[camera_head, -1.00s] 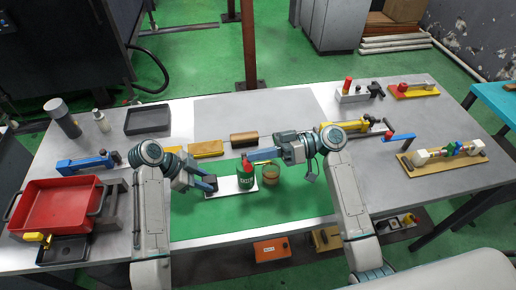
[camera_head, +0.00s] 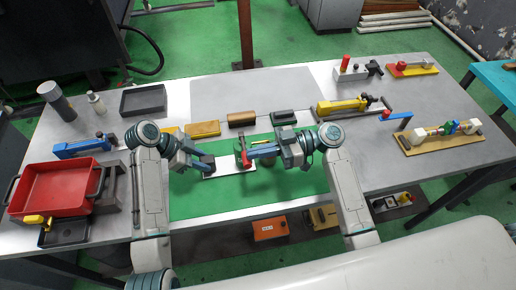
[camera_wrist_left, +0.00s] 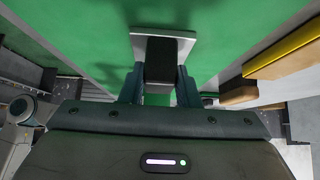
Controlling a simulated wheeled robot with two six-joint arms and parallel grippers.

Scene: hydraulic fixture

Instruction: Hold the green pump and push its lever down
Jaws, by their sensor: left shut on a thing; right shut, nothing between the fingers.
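The green pump (camera_head: 239,146) stands on a white base plate (camera_head: 222,170) on the green mat. Its red lever end (camera_head: 246,161) sits low at the front of the green body. My left gripper (camera_head: 209,163) is shut on a dark block at the left end of the pump's plate. In the left wrist view, this dark block (camera_wrist_left: 161,62) sits between the fingers, with the pale plate (camera_wrist_left: 188,39) around it. My right gripper (camera_head: 250,153) is shut and empty, its tip beside the red lever end; I cannot tell if they touch. It hides part of the pump.
A yellow block (camera_head: 203,129) and a brown block (camera_head: 242,119) lie behind the pump. A yellow tool (camera_head: 340,106) lies behind the right gripper. A red tray (camera_head: 58,188) and blue tool (camera_head: 82,147) are at left. The mat's front (camera_head: 250,190) is clear.

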